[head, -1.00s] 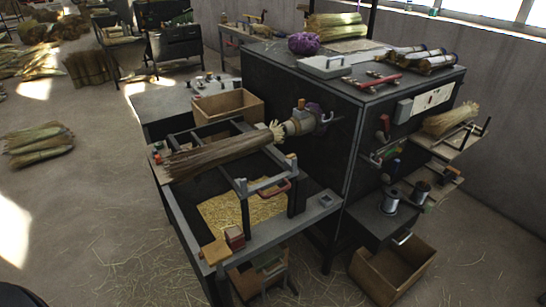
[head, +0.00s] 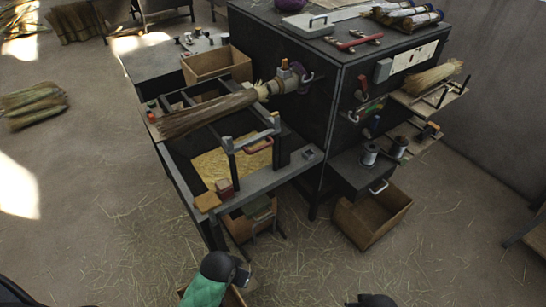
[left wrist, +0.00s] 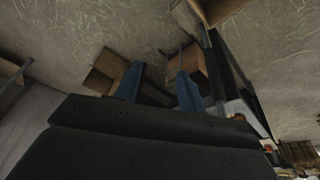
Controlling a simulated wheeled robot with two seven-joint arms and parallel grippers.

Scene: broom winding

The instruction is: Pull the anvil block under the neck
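A long straw bundle (head: 208,113) lies slanted across the bench frame, its neck end at the round clamp head (head: 285,85) on the dark cabinet. Below the neck, a grey crossbar (head: 250,138) on posts carries a red handle (head: 258,146); I take this to be the anvil block, but cannot be sure. It sits apart from the neck. My left gripper (left wrist: 159,70) shows in the left wrist view with two blue fingers apart and nothing between them, over the floor and boxes.
A wooden bin (head: 216,66) stands behind the bundle. The floor in front is mostly clear, strewn with straw.

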